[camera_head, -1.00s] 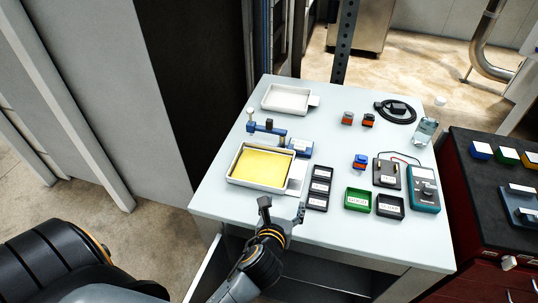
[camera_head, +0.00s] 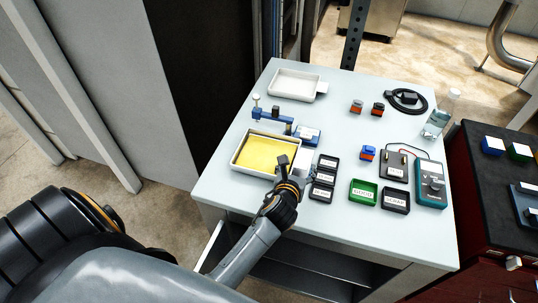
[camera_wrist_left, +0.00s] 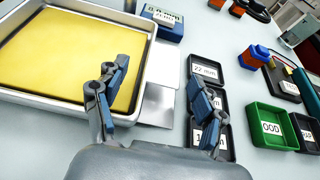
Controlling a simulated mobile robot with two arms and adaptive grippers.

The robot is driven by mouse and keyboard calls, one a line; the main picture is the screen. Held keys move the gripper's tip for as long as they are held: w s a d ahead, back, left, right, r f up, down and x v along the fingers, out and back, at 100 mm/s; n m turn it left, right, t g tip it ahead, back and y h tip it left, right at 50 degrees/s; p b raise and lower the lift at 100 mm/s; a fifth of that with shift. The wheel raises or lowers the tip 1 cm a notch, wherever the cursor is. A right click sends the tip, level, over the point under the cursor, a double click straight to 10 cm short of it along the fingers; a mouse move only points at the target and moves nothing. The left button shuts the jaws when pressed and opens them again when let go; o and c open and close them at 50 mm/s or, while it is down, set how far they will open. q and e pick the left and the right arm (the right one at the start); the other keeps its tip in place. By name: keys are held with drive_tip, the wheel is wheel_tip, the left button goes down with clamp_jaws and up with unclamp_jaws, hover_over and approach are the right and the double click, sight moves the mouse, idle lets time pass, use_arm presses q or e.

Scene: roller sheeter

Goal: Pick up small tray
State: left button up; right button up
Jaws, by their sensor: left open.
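A light tray (camera_head: 238,161) holding a flat yellow sheet (camera_head: 266,152) lies on the near left part of the table. A second, empty white tray (camera_head: 295,84) with a side tab lies at the far left. My left gripper (camera_head: 294,164) is open and empty at the right edge of the yellow-filled tray. In the left wrist view, one finger overlaps that tray's rim (camera_wrist_left: 146,75) and the other is over the black labelled compartments (camera_wrist_left: 228,140). A metal tab (camera_wrist_left: 156,108) shows between the fingers. I cannot tell whether they touch anything. My right gripper is not in view.
A blue device (camera_head: 272,117) sits between the two trays. A green bin (camera_head: 363,193), a black bin (camera_head: 396,200) and a teal meter (camera_head: 430,185) stand to the right. The table's middle (camera_head: 325,125) is clear.

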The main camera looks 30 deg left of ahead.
sight(302, 160)
use_arm(q)
drive_tip(key=shift+x, duration=2.35)
drive_tip(key=shift+w+d+r, duration=0.1)
drive_tip(key=shift+d+r, duration=0.05)
drive_tip(key=shift+d, duration=0.05)
drive_tip(key=shift+c, duration=0.4)
clamp_jaws()
